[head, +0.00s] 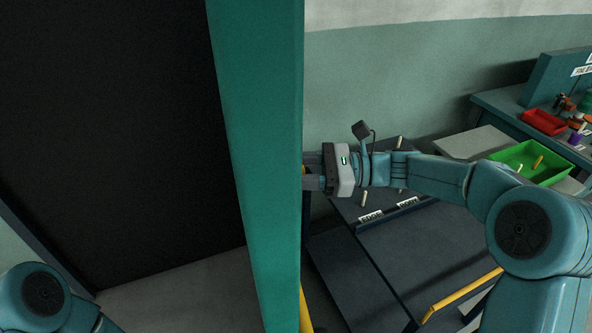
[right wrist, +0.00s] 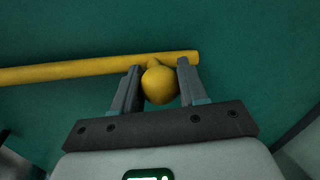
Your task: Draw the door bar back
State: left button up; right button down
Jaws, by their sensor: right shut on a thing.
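The yellow door bar (right wrist: 70,71) runs across the green door face in the right wrist view. Its right end lies just past my right gripper. A round yellow knob (right wrist: 159,86) sticks out from the bar. My right gripper (right wrist: 160,66) is shut on this knob, with one finger on each side. In the head view the green door (head: 262,150) stands nearly edge-on. My right gripper (head: 312,181) reaches its right-hand face there, and the bar is mostly hidden behind the door edge. My left gripper is out of view; only part of my left arm shows at the lower left.
A dark opening (head: 110,130) lies left of the door. To the right are a dark table (head: 400,250) with labelled compartments, a yellow rail (head: 465,292), a green tray (head: 520,172) and a red tray (head: 543,122) on a bench.

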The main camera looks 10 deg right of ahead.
jog(key=shift+w+r, duration=0.15)
jog(key=shift+r, duration=0.1)
jog(key=c, duration=1)
grip_release()
jog(key=o, duration=0.3)
jog(key=shift+o, duration=0.2)
jog(key=shift+f, duration=0.1)
jog(key=s+d+b, duration=0.1)
jog(key=s+d, duration=0.2)
jog(key=d, duration=1.3)
